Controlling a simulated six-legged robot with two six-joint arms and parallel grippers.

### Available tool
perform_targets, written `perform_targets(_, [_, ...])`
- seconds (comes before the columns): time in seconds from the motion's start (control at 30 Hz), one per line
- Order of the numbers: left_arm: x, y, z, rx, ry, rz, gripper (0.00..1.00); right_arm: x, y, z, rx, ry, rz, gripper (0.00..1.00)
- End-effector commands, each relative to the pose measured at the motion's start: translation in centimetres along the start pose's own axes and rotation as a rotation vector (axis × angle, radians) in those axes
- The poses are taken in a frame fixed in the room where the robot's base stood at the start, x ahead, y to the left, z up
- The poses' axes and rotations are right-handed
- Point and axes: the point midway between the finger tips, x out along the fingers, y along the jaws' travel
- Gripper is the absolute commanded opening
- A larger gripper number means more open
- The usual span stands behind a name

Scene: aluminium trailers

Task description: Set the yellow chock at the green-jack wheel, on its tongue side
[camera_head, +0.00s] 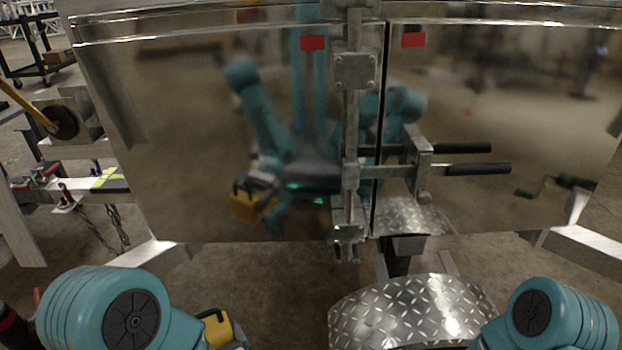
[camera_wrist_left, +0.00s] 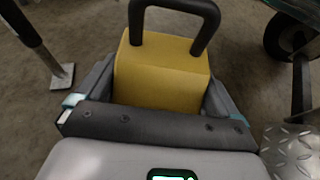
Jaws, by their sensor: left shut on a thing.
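The yellow chock (camera_wrist_left: 162,75) has a black loop handle (camera_wrist_left: 175,12) and sits between the fingers of my left gripper (camera_wrist_left: 160,95) in the left wrist view. The gripper is shut on it, and the floor shows beyond it. In the head view, part of the chock (camera_head: 217,326) shows at the bottom, beside my left arm. A dark wheel (camera_wrist_left: 284,36) is partly visible at the top right of the left wrist view, apart from the chock. I cannot tell which jack goes with it. My right gripper is out of view; only its arm shows.
A shiny trailer wall with doors (camera_head: 220,130) fills the head view and reflects my body. A grey post with a foot plate (camera_wrist_left: 62,76) stands on the floor at left. Bare floor (camera_head: 270,280) lies below the wall.

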Motion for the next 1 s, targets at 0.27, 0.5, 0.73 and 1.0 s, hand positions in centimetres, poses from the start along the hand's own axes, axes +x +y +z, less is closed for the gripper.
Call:
perform_targets(0.27, [0.5, -0.3, -1.3, 0.007, -0.005, -0.018, 0.40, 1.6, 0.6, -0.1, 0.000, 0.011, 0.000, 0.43])
perform_targets(0.5, [0.4, -0.3, -1.0, 0.007, -0.005, -0.017, 0.40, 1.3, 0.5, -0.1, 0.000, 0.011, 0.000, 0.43])
perform_targets(0.73, [-1.6, -0.3, 3.7, 0.006, -0.005, -0.017, 0.40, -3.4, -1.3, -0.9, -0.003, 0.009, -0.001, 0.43])
perform_targets(1.0, [-5.0, -0.3, 11.9, 0.006, -0.005, -0.017, 0.40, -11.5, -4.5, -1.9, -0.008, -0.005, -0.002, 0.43])
